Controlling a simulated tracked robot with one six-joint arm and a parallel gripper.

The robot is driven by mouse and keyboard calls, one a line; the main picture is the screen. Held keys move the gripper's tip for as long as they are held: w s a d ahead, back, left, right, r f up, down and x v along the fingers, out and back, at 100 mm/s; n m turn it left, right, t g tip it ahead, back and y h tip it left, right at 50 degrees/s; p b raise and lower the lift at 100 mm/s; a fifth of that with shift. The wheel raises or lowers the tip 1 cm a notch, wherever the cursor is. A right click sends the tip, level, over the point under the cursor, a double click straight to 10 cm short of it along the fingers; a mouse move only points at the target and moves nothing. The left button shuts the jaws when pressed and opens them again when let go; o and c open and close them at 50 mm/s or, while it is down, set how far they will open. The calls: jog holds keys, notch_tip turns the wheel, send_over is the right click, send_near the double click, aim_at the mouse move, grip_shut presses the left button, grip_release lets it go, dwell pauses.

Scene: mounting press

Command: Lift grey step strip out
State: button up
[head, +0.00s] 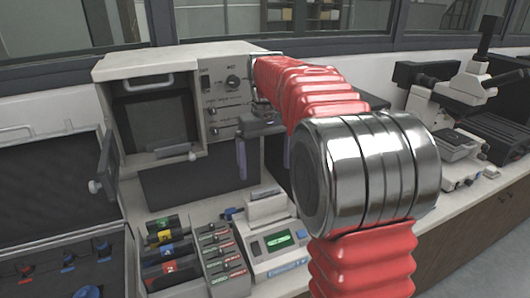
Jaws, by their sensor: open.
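My gripper (264,166) hangs below the red-sleeved arm in the middle of the head view, in front of the beige machine. Its two bluish-grey fingers are apart with nothing visible between them. Below it on the bench stands a light grey instrument (277,265) with a lit green display. A pale upright piece (266,206) shows at the instrument's back, below the fingers. I cannot tell whether this piece is the grey step strip, and I make out no other clear strip. My arm hides what lies to the right of the instrument.
A beige machine (221,102) with a dark window and knobs stands behind. Left of the instrument are a rack of colour-labelled boxes (170,258) and a panel of coloured switches (222,250). An open dark case (50,195) lies far left. A microscope (480,75) stands right.

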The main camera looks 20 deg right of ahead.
aim_at(266, 189)
notch_tip(266, 189, down, 8)
jog(key=shift+r, duration=0.1)
dwell(0.4)
jog(key=shift+c, duration=0.5)
jog(key=c, duration=1.5)
jog(key=shift+r, duration=8.7)
